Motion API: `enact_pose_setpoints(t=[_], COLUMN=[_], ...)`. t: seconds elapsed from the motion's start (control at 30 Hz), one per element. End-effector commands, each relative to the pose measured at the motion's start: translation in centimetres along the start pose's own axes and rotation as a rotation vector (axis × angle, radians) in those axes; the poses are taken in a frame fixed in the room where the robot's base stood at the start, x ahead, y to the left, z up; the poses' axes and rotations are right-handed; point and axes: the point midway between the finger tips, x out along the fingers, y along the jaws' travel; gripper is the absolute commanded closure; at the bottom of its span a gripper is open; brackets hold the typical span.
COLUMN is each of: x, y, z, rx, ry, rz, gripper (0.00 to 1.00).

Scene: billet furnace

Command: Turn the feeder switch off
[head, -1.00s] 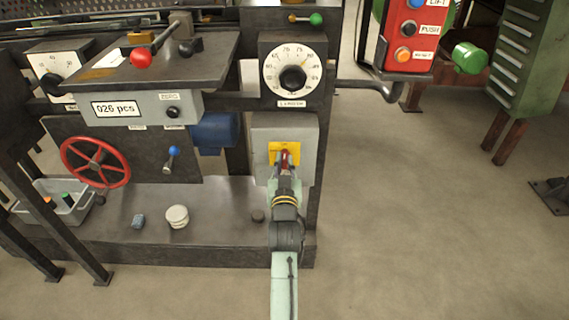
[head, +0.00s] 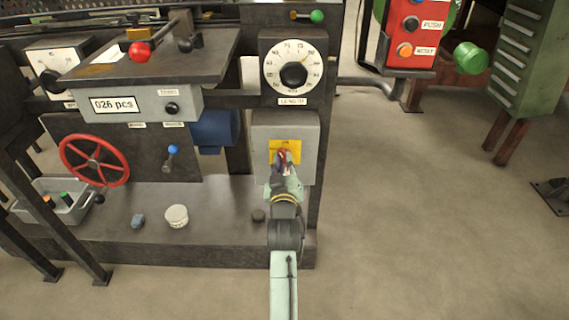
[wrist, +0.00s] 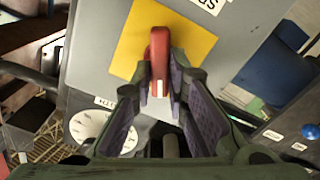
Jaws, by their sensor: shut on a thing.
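The feeder switch is a red handle (wrist: 159,55) on a yellow plate (wrist: 190,35), fixed to a grey box (head: 300,135) on the machine's front. In the head view the yellow plate (head: 291,147) shows above my gripper (head: 283,163), and the red handle is mostly covered by the fingers. In the wrist view my gripper (wrist: 160,85) has its two purple-padded fingers closed on either side of the red handle, and the handle's end sits between the tips.
A length dial (head: 293,75) is above the grey box. A red handwheel (head: 95,160) and a blue-knobbed lever (head: 172,155) are to the left. A red button box (head: 408,40) hangs at upper right.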

Motion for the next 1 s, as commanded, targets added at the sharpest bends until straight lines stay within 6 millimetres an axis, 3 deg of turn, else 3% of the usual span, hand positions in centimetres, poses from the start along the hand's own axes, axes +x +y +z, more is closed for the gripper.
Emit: enact_pose_setpoints(t=[1.0], x=[0.00], y=[-0.54], z=[0.25], rx=[-0.925], ry=[0.000], rz=[0.000], gripper=[1.00])
